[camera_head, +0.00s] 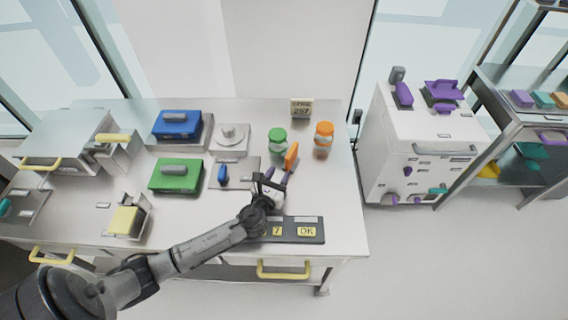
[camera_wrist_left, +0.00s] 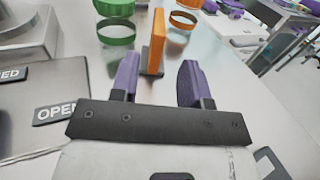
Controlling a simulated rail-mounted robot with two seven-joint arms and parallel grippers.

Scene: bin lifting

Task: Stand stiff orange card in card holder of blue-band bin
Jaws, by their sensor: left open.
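The stiff orange card (camera_head: 291,155) stands upright on the bench between two jars. In the left wrist view the card (camera_wrist_left: 157,42) rises beside a small grey stand (camera_wrist_left: 147,62). My left gripper (camera_head: 276,176) has purple fingers and is open and empty just in front of the card. In the left wrist view the fingers (camera_wrist_left: 157,78) are spread, with the card ahead between their lines and apart from them. A blue-lidded box (camera_head: 177,124) stands at the back left; I cannot make out a blue band or card holder. My right gripper is not in view.
A green-lidded jar (camera_head: 277,140) and an orange-lidded jar (camera_head: 324,138) flank the card. A panel with a blue lever (camera_head: 223,173) and a green-lidded box (camera_head: 176,174) lie left.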

